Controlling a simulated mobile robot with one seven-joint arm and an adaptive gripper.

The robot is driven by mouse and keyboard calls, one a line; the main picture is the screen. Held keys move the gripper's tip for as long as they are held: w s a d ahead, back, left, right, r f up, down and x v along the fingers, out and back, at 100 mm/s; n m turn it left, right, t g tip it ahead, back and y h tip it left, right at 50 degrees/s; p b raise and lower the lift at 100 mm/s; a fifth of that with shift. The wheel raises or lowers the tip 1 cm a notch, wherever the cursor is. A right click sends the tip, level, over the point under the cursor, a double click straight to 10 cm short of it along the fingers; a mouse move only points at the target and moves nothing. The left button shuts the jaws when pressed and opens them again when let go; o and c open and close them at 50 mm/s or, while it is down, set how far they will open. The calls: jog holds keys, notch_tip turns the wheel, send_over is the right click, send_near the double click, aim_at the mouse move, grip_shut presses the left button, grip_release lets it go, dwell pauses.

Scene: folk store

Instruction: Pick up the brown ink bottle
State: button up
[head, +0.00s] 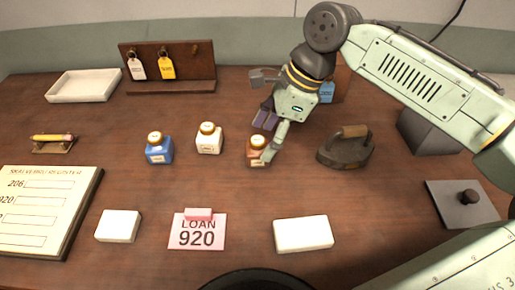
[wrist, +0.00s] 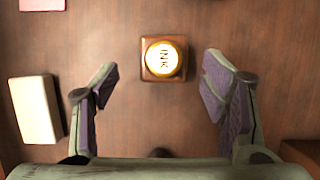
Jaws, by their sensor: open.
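The brown ink bottle (head: 255,157) stands upright on the wooden table in the head view, with a tan cap and a pale label. One finger of my gripper (head: 268,136) partly covers its right side there. In the wrist view I look down on the brown ink bottle (wrist: 163,58), its round cap marked INK. My gripper (wrist: 160,83) is open and empty, with a finger on each side and wide gaps to the bottle. The bottle lies near the fingertip line, slightly beyond it, and the fingers appear not to touch it.
A white bottle (head: 209,139) and a blue bottle (head: 159,148) stand to the left. A dark flat iron (head: 345,148) stands close on the right. White blocks (head: 303,233) and a pink LOAN 920 card (head: 197,232) lie in front. A key rack (head: 190,68) stands behind.

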aim_at(261, 142)
jog(key=p+x, duration=0.1)
jog(key=x, duration=0.4)
jog(key=shift+w, duration=0.15)
jog(key=shift+c, duration=0.3)
jog(key=c, duration=1.3)
jog(key=shift+r, duration=0.1)
